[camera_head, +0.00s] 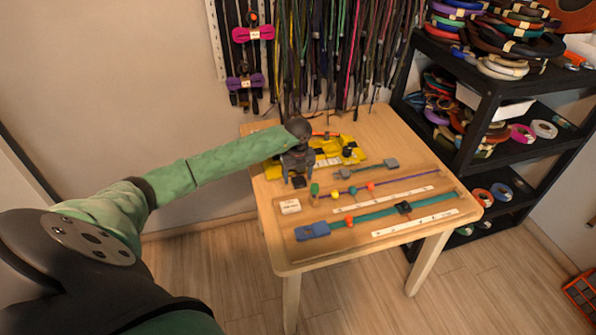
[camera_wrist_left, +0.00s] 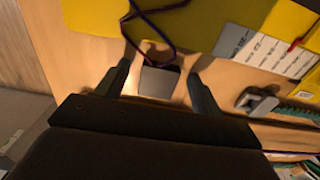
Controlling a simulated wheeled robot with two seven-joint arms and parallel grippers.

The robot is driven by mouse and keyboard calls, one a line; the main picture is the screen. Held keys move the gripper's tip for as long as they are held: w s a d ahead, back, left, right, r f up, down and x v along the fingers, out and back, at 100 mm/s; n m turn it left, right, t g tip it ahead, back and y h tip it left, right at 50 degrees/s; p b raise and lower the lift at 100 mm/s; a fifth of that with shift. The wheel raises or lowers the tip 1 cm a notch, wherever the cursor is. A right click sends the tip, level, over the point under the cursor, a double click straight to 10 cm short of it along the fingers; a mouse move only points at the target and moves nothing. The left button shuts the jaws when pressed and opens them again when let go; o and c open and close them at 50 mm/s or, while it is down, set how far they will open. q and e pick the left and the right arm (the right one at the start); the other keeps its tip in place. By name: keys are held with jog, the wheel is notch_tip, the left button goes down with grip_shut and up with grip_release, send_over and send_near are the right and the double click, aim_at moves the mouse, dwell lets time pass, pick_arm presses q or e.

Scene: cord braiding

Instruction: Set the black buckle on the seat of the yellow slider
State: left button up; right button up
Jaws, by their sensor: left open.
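My left gripper (camera_head: 298,180) is open over the left back part of the table. In the left wrist view a small dark grey block (camera_wrist_left: 159,82) lies between the open fingers (camera_wrist_left: 158,70), with a gap on each side; I cannot tell if it is the black buckle. A yellow slider-like piece (camera_head: 335,194) sits on a thin purple cord in front of the gripper. A black clip (camera_head: 403,207) sits on the teal strap (camera_head: 435,199), and a black piece (camera_head: 347,152) lies on the yellow mat. My right gripper is out of view.
The wooden table (camera_head: 265,212) also holds a yellow mat (camera_head: 271,170), a blue buckle (camera_head: 312,231), a green peg (camera_head: 315,188), a white box (camera_head: 289,206) and a grey clip (camera_head: 390,163). A black shelf (camera_head: 494,82) stands at right. Cords hang behind.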

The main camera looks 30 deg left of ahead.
aim_at(298, 178)
pick_arm(q)
jog(key=shift+c, duration=0.5)
jog(key=c, duration=0.9)
jog(key=shift+r+p, duration=1.35)
jog(key=shift+r, duration=1.6)
jog(key=shift+c, duration=0.2)
jog(key=shift+w+a+b, duration=1)
jog(key=shift+w+a, duration=0.5)
jog(key=shift+a, duration=0.2)
jog(key=shift+w+a+b, duration=0.95)
jog(key=shift+w+a, duration=0.5)
jog(key=shift+a, duration=0.3)
jog(key=shift+w+a+b, duration=1)
jog(key=shift+w+a, duration=0.5)
jog(key=shift+a, duration=0.2)
jog(key=shift+w+d+b, duration=0.4)
jog(key=shift+w+d, duration=0.9)
jog(key=shift+w, duration=0.2)
jog(key=shift+w+d+b, duration=0.4)
jog(key=shift+w+d, duration=0.9)
jog(key=shift+w, duration=0.2)
jog(key=shift+w+d+b, duration=0.6)
jog(key=shift+w+d, duration=0.9)
jog(key=shift+w, duration=0.3)
jog(key=shift+w+d+b, duration=0.6)
jog(key=shift+w+d, duration=0.9)
jog(key=shift+w, duration=0.25)
